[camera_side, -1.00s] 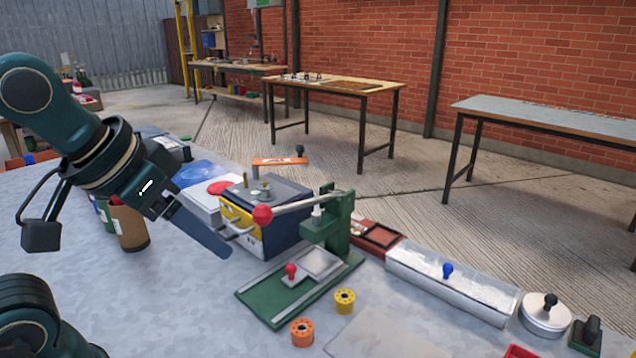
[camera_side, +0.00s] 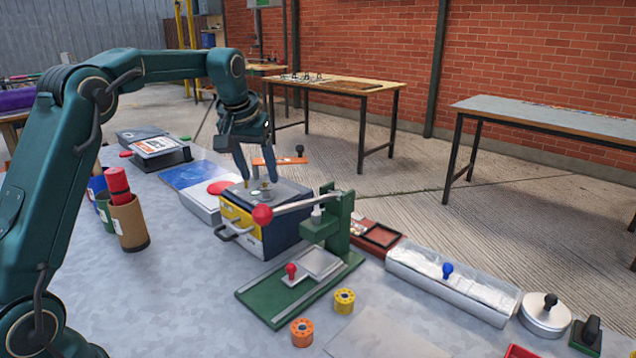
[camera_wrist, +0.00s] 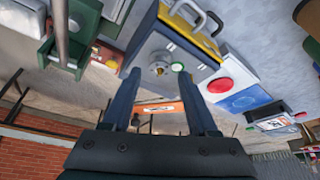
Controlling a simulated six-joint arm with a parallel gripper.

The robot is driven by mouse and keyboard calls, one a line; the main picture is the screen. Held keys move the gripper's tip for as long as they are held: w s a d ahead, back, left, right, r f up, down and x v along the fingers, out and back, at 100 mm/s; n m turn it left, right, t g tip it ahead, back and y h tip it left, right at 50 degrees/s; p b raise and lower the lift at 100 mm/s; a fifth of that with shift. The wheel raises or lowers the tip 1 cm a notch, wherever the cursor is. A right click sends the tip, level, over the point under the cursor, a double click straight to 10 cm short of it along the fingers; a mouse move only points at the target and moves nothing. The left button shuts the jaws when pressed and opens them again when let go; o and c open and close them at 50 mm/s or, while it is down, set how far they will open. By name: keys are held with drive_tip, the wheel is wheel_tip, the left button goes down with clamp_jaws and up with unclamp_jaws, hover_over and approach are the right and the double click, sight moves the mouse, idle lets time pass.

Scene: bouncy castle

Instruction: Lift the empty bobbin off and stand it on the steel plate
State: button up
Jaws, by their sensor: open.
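A navy and yellow box-shaped machine (camera_side: 240,222) has a grey top with small round fittings. A round grey, spool-like piece (camera_wrist: 158,68) sits on that top in the wrist view; I cannot tell surely that it is the empty bobbin. My gripper (camera_side: 259,180) points down over the machine top, open, with its fingers either side of the piece and nothing visibly held. In the wrist view the fingers (camera_wrist: 157,78) frame it. A yellow bobbin (camera_side: 344,301) and an orange bobbin (camera_side: 302,333) stand on the table. A flat grey plate (camera_side: 385,336) lies at the front.
A green press (camera_side: 332,232) with a red-knobbed lever (camera_side: 263,214) stands close right of the machine. A brown canister (camera_side: 129,225) is to the left. A metal tray (camera_side: 450,285) lies right. The front left table surface is clear.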

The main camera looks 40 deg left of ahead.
sight(263, 188)
drive_tip(key=shift+x, duration=2.4)
clamp_jaws()
